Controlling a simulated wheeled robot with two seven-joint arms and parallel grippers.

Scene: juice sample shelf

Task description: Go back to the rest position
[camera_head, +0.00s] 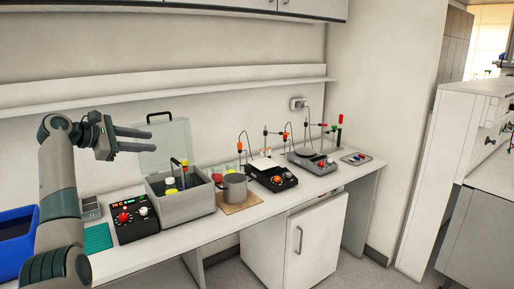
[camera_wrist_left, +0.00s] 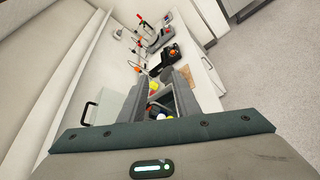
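My left gripper (camera_head: 153,140) is raised above the bench at the left, in front of the wall below the long shelf. Its two fingers are apart, point to the right, and hold nothing. In the left wrist view the same gripper (camera_wrist_left: 164,78) shows both fingers with a clear gap between them, and the bench is seen through it. My left arm comes up from the lower left, bent at the elbow. My right gripper is in neither view.
A grey box (camera_head: 187,210) with a raised clear lid holds yellow-capped items below the gripper. A black control unit (camera_head: 134,222), blue bin (camera_head: 17,262), grey pot (camera_head: 235,188) and two stirrer units (camera_head: 272,178) stand along the bench. The wall shelf (camera_head: 200,78) is behind.

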